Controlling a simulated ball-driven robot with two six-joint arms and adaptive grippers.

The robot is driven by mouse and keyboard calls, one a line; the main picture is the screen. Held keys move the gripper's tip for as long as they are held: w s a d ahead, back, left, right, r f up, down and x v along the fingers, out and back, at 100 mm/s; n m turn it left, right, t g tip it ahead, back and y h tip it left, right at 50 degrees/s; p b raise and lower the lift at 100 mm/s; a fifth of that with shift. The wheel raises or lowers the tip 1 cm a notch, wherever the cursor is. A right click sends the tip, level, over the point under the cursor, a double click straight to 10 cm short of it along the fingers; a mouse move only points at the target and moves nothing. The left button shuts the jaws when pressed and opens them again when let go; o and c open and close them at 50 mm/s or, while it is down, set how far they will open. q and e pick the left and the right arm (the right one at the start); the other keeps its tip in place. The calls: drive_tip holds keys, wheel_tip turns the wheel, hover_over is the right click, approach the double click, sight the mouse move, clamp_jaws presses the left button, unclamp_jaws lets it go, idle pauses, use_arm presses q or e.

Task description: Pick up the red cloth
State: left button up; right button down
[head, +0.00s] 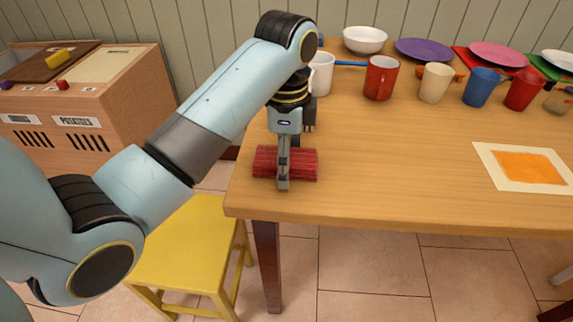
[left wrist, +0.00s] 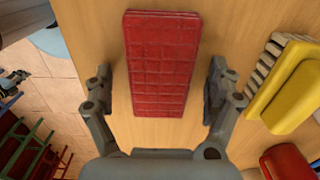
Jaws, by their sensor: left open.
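The red cloth (head: 302,165) lies folded near the front left corner of the wooden table in the head view. It shows as a flat red rectangle with a grid pattern in the left wrist view (left wrist: 160,65). My left gripper (head: 296,158) points down over the cloth. In the left wrist view my left gripper (left wrist: 160,92) is open, with one finger on each side of the cloth and a gap to both. In the head view the near finger hides part of the cloth. My right gripper is in neither view.
A white mug (head: 321,74) stands behind my gripper, with a red mug (head: 381,78) to its right. Several cups and plates line the back. A yellow stool (head: 185,250) stands left of the table. The table's middle (head: 400,160) is clear.

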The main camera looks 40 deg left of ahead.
use_arm(q)
drive_tip(key=c, duration=0.9)
drive_tip(key=shift+c, duration=1.3)
